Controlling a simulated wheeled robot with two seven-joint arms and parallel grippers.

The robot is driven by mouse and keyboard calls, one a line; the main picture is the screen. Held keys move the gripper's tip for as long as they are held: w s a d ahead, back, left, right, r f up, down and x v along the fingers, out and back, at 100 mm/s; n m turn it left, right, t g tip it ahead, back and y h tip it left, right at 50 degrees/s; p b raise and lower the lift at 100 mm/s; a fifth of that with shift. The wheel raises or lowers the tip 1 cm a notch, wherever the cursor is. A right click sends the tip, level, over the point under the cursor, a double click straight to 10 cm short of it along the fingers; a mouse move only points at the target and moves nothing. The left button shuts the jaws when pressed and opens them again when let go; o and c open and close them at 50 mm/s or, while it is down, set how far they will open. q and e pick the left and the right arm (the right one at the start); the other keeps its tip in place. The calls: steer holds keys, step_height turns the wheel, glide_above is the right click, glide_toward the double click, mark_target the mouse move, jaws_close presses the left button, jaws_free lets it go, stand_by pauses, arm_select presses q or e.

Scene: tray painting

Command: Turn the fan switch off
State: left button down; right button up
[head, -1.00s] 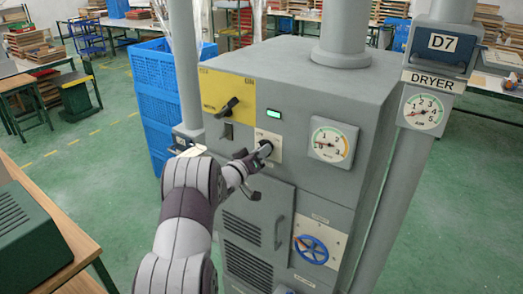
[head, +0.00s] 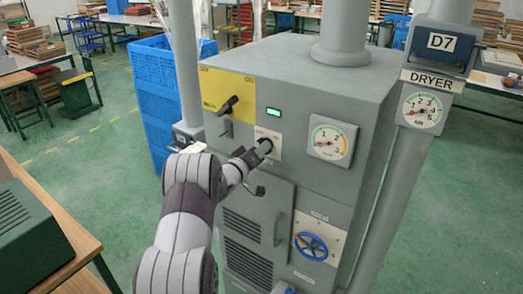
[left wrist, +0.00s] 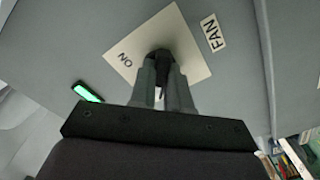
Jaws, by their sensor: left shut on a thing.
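The fan switch is a dark knob (left wrist: 161,60) on a pale square plate (left wrist: 185,43) with an ON mark, beside a FAN label (left wrist: 213,33), in the left wrist view. In the head view the plate (head: 274,138) is on the front of the grey machine. My left gripper (head: 263,149) reaches it from the front left. In the left wrist view its two fingers (left wrist: 163,78) are shut on the knob, one on each side. The fingers hide part of the knob, so its exact angle is hard to tell. My right gripper is not in view.
A green-lit indicator (head: 273,113) is above the switch. A yellow panel with a black handle (head: 229,105) is at upper left, a gauge (head: 331,142) to the right, and a blue handwheel (head: 311,246) below. Blue crates (head: 152,100) stand behind left.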

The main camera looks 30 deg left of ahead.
arm_select(q)
steer(key=c, duration=1.3)
jaws_free()
steer(key=shift+a+r, duration=0.1)
steer(key=shift+r, duration=0.05)
steer(key=shift+o, duration=1.1)
steer(key=s+a+b, duration=0.1)
steer(key=s+b, duration=0.4)
steer(key=s, duration=0.7)
steer(key=shift+s, duration=0.35)
